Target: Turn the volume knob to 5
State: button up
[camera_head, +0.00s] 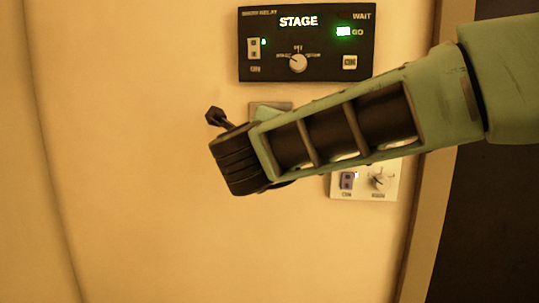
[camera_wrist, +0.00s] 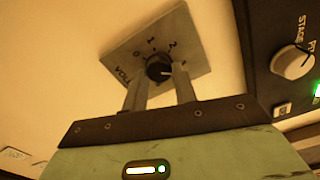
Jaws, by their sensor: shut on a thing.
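The volume knob (camera_wrist: 157,66) is black and round, on a square grey plate (camera_wrist: 197,62) marked VOLU and with numbers from 0; I read 0, 1 and 2, and the higher ones are hidden or unclear. A small pale mark shows on the knob's lower side, but I cannot tell which number it points to. My gripper (camera_wrist: 160,80) is shut on the knob, one finger on each side. In the head view the top edge of a grey plate (camera_head: 270,105) shows above my arm, which hides the knob and fingertips.
A black STAGE panel (camera_head: 307,73) with a white knob (camera_head: 298,63), switches and a lit green GO light sits just above my arm. A white panel (camera_head: 366,187) with a switch and a knob is below it. The wall to the left is bare.

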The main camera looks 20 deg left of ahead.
jog(key=shift+a+f+m+b, duration=0.1)
jog(key=shift+f+m+b, duration=0.05)
jog(key=shift+m+b, duration=4.45)
jog(key=shift+a+f+m+b, duration=0.1)
jog(key=shift+m+b, duration=4.2)
jog(key=shift+b, duration=0.5)
jog(key=o, duration=1)
jog(key=shift+c, duration=0.2)
jog(key=shift+r, duration=0.1)
jog(key=shift+s, duration=0.1)
jog(key=v, duration=1.7)
jog(key=shift+s, duration=0.15)
